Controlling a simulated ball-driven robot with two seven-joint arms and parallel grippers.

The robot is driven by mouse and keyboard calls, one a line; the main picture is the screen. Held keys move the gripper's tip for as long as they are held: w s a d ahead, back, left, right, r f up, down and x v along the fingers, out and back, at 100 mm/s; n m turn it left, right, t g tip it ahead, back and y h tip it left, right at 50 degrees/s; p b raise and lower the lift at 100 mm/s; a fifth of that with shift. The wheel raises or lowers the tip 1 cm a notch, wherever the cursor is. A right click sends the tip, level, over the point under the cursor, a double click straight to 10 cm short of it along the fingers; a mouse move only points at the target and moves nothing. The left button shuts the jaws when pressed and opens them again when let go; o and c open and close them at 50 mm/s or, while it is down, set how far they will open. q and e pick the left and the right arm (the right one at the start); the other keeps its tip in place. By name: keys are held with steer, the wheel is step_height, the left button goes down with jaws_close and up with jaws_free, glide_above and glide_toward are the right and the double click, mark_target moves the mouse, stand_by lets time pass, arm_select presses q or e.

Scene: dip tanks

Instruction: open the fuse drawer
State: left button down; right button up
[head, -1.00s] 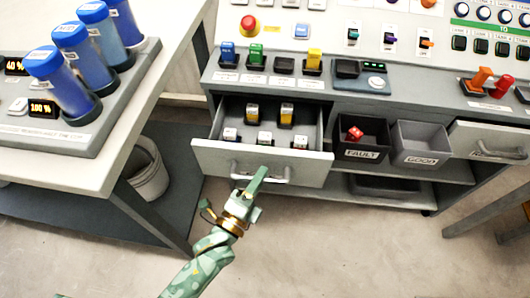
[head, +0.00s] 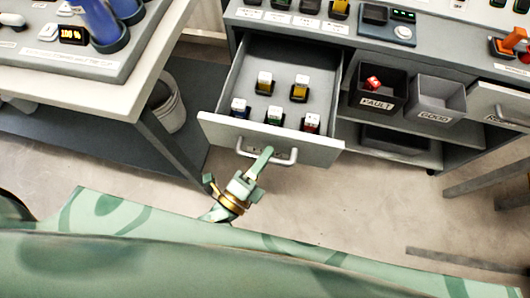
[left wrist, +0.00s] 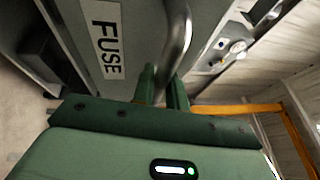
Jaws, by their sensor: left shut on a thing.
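The fuse drawer (head: 222,131) stands pulled out of the grey bench, with several fuses inside, some with yellow bodies (head: 264,83). Its front carries a metal bar handle (head: 285,162). My left gripper (head: 259,162) is at the handle, its fingers shut on the bar. In the left wrist view the two green fingers (left wrist: 164,86) sit around the handle bar (left wrist: 178,38), beside the FUSE label (left wrist: 106,40) on the drawer front (left wrist: 140,25). In the head view the gripper and handle hide part of this label. My right gripper is not in view.
A FAULT bin (head: 378,101) holding a red item and an empty-looking GOOD bin (head: 437,107) stand right of the drawer. A table (head: 100,100) with blue cylinders stands at left, a waste bin (head: 168,105) behind its leg. The floor before the drawer is clear.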

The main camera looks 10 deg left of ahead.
arm_select(q)
steer(key=shift+f, duration=0.1)
steer(key=c, duration=1.4)
jaws_free()
steer(key=p+v, duration=0.1)
steer(key=v, duration=1.5)
steer(key=shift+s, duration=0.2)
